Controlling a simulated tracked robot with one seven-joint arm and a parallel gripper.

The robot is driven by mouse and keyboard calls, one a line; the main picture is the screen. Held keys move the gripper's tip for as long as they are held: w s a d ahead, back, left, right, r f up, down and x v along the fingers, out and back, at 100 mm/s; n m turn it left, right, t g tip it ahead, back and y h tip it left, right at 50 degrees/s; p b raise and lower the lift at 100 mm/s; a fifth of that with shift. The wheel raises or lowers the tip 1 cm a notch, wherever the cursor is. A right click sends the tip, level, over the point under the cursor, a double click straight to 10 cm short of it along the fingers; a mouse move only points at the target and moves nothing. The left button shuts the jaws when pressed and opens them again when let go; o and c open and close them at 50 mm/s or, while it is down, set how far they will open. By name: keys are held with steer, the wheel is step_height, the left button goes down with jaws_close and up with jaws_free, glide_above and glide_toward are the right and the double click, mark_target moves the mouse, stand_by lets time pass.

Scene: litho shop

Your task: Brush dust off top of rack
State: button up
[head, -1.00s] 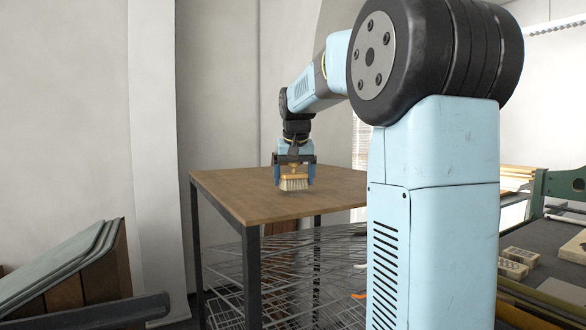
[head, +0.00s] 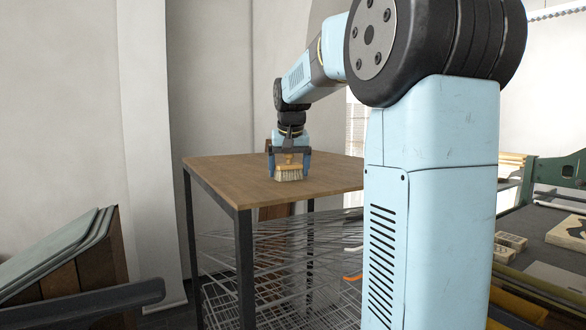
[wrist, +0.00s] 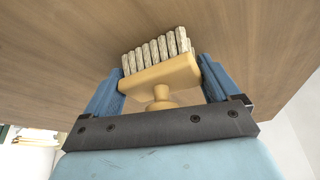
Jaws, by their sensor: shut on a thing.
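The rack (head: 232,190) has a flat brown wooden top on a dark metal frame, with wire shelves below. My gripper (head: 289,172) is shut on a brush (head: 289,171) with a wooden block and pale bristles, held over the top near its middle. In the wrist view the brush (wrist: 160,75) sits between the two blue fingers of my gripper (wrist: 160,90), its bristles towards the wooden top (wrist: 70,50). I cannot tell whether the bristles touch the surface. No dust can be made out on the top.
Grey-green boards (head: 60,250) lean on a brown wooden stand at the left. At the right is a dark bench (head: 555,245) with pale blocks (head: 510,241) and a green machine frame (head: 555,175). The rack top is otherwise clear.

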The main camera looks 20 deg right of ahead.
steer(key=shift+w+a, duration=0.15)
steer(key=shift+w, duration=0.35)
steer(key=shift+w+r, duration=0.1)
steer(key=shift+w, duration=0.2)
steer(key=v, duration=0.2)
steer(key=shift+w+r, duration=0.1)
steer(key=shift+r, duration=0.2)
steer(key=shift+w+r, duration=0.15)
steer(key=shift+r, duration=2.5)
